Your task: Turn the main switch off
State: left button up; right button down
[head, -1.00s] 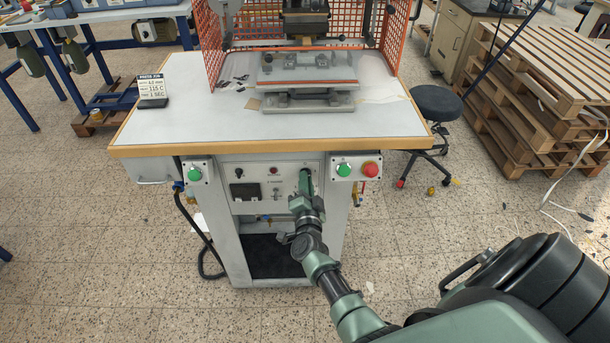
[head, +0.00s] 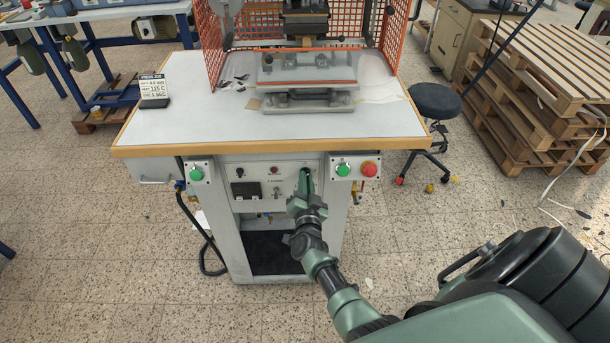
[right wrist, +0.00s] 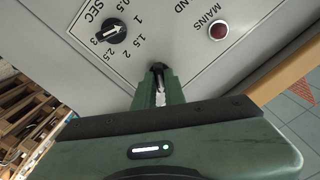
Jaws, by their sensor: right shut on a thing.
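The grey control panel (head: 262,204) is on the front of the press stand. My right gripper (head: 306,178) is up against its right part, right of the red lamp (head: 274,170). In the right wrist view, my right gripper (right wrist: 159,80) is shut on a small dark part, the main switch (right wrist: 157,67), mostly hidden between the fingers. The red lamp marked MAINS (right wrist: 218,32) is beside it and looks dull. I cannot read the switch's position. My left gripper is not in view.
A black timer dial marked SEC (right wrist: 112,32) is close to the gripped switch. A green button (head: 343,170) and a red button (head: 369,169) are just right of my gripper. The wooden table edge (head: 270,150) overhangs above. A black stool (head: 436,102) stands at right.

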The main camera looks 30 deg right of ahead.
jog(key=shift+a+f+n+p, duration=0.15)
jog(key=shift+n+p, duration=0.5)
jog(key=shift+n, duration=1.15)
jog(key=shift+n+p, duration=0.5)
jog(key=shift+n, duration=0.5)
jog(key=c, duration=1.8)
grip_release()
jog(key=shift+n, duration=0.3)
jog(key=o, duration=0.4)
